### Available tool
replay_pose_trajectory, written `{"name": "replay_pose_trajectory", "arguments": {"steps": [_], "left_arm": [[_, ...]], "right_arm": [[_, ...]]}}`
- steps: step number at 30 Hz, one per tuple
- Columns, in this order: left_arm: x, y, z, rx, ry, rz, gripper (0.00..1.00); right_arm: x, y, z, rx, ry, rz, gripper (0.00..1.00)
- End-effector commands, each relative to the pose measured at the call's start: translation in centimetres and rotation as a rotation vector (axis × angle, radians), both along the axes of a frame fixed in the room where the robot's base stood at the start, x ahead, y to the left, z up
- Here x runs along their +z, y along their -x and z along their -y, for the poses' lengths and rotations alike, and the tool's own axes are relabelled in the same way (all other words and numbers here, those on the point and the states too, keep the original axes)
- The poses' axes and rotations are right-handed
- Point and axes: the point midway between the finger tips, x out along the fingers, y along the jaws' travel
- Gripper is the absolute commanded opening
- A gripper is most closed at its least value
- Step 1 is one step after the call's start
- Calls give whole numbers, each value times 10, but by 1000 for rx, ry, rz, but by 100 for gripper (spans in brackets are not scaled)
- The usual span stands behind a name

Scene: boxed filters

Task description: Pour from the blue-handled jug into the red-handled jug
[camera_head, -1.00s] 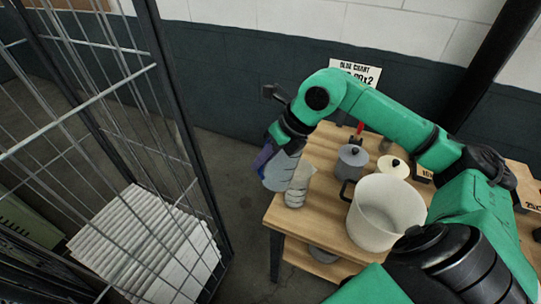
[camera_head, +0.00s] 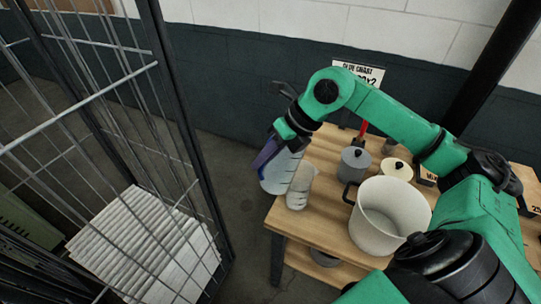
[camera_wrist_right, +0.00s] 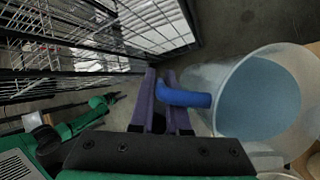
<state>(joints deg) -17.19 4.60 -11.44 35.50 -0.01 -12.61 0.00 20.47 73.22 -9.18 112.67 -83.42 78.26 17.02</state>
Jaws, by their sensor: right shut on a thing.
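My right gripper (camera_wrist_right: 168,105) is shut on the blue handle (camera_wrist_right: 185,95) of a clear jug. This blue-handled jug (camera_head: 279,173) hangs beside the left edge of the table in the head view. In the right wrist view the jug (camera_wrist_right: 222,80) is open towards the camera and shows blue liquid (camera_wrist_right: 262,97) inside. A translucent jug (camera_head: 300,187) with markings stands upright on the table's left edge, close to the held jug. Its handle is not visible, so I cannot tell its colour. My left gripper cannot be made out in these views.
A large pale pot (camera_head: 383,225), a grey lidded canister (camera_head: 353,163) and a cream lidded pot (camera_head: 397,170) crowd the wooden table (camera_head: 325,215). A red upright object (camera_head: 363,128) shows behind the canister. A wire cage (camera_head: 185,130) with white stacked filters (camera_head: 145,245) stands left, across a floor gap.

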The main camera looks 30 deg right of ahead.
Motion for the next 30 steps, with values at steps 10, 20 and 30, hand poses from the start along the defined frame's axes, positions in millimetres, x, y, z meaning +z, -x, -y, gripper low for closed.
{"name": "replay_pose_trajectory", "arguments": {"steps": [10,20,30], "left_arm": [[-5,0,0,0,0,0,50],[-13,0,0,-1,0,0,50],[-16,0,0,-1,0,1,50]], "right_arm": [[1,0,0,-2,-25,-3,0],[4,0,0,-1,-76,-13,0],[7,0,0,0,-99,-18,0]]}}
